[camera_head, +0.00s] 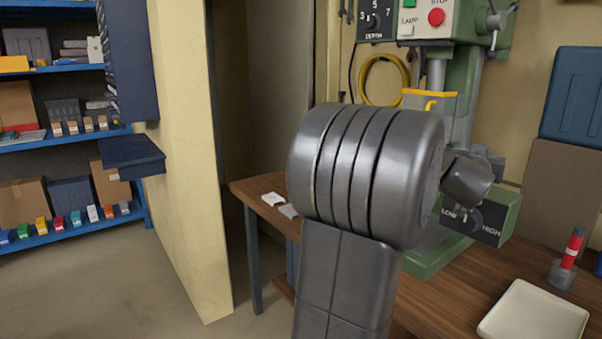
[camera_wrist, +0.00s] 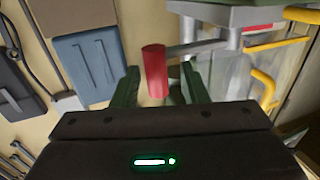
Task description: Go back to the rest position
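My gripper (camera_wrist: 160,84) shows in the wrist view with its two dark green fingers spread apart. A red cylindrical handle (camera_wrist: 154,70) on a grey bar appears between the fingers, with visible gaps on both sides. I cannot tell how far beyond the fingertips it is. In the head view my large grey arm link fills the middle and reaches up in front of the green drill press (camera_head: 465,75). The fingers are hidden there.
The wooden bench (camera_head: 455,300) holds a white tray (camera_head: 533,314) and a red-and-white striped piece on a grey base (camera_head: 570,250). Blue shelves (camera_head: 70,140) with boxes stand at left beyond a cream wall edge (camera_head: 185,160). The floor at lower left is clear.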

